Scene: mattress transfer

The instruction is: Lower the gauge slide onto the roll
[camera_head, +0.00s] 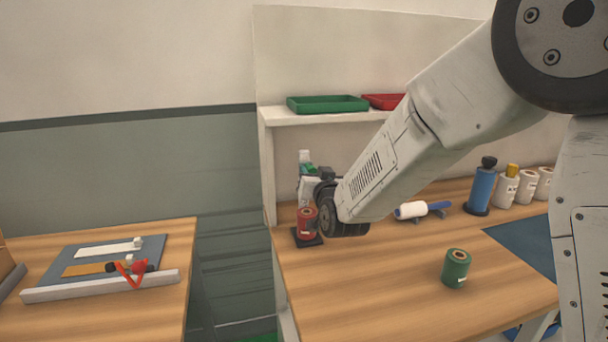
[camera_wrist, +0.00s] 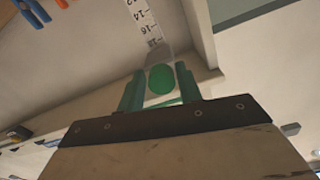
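A red roll (camera_head: 306,226) stands upright on a black base (camera_head: 309,240) near the left edge of the right table. The gauge's white post (camera_head: 304,157) rises behind it. In the wrist view, a white scale (camera_wrist: 146,22) with black numbers runs up beyond my gripper. My gripper (camera_wrist: 161,86) has green fingers on either side of a pale block with a green round face, which looks like the gauge slide (camera_wrist: 162,79). The fingers appear closed against it. In the head view, my gripper (camera_head: 312,176) is above the roll, partly hidden by my wrist. The slide's lower edge is hidden.
A green roll (camera_head: 456,268) stands at the table's front. A shelf (camera_head: 330,116) with a green tray (camera_head: 327,104) and a red tray (camera_head: 383,101) is behind.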

